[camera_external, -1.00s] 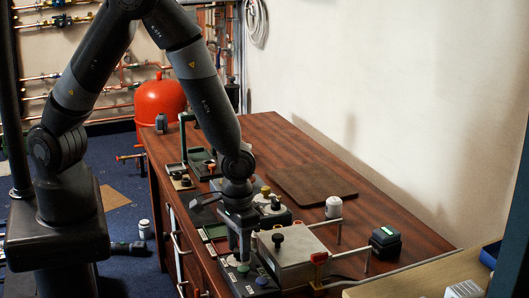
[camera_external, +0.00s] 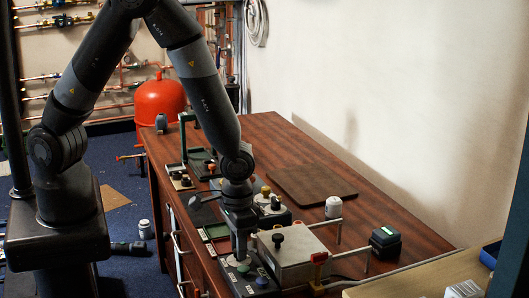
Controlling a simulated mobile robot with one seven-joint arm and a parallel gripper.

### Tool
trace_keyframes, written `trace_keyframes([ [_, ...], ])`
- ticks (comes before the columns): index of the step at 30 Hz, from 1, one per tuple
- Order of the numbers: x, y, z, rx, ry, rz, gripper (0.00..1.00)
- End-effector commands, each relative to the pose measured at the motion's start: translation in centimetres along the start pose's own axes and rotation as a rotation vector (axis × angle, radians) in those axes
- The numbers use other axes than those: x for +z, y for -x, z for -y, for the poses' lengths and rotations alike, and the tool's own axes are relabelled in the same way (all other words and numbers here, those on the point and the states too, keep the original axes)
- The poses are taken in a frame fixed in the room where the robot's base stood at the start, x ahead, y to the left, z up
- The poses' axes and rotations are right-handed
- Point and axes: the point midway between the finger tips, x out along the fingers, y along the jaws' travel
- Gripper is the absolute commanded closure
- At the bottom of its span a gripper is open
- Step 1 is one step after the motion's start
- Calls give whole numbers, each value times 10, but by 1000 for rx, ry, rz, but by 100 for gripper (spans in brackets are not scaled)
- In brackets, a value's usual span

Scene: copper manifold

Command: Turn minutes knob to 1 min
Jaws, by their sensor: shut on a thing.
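A dark control box (camera_external: 246,287) with small knobs sits at the near end of the wooden bench. The labels are too small to read, so I cannot tell the minutes setting.
A metal box with a black knob (camera_external: 286,250) stands close to the right of my gripper. A dark board (camera_external: 312,182) lies flat on the bench (camera_external: 390,228).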

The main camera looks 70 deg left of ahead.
Motion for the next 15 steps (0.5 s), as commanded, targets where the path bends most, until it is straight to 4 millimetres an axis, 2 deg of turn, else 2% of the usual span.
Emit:
trace_keyframes([
  [15, 0, 0, 0, 1, -475, 1, 100],
])
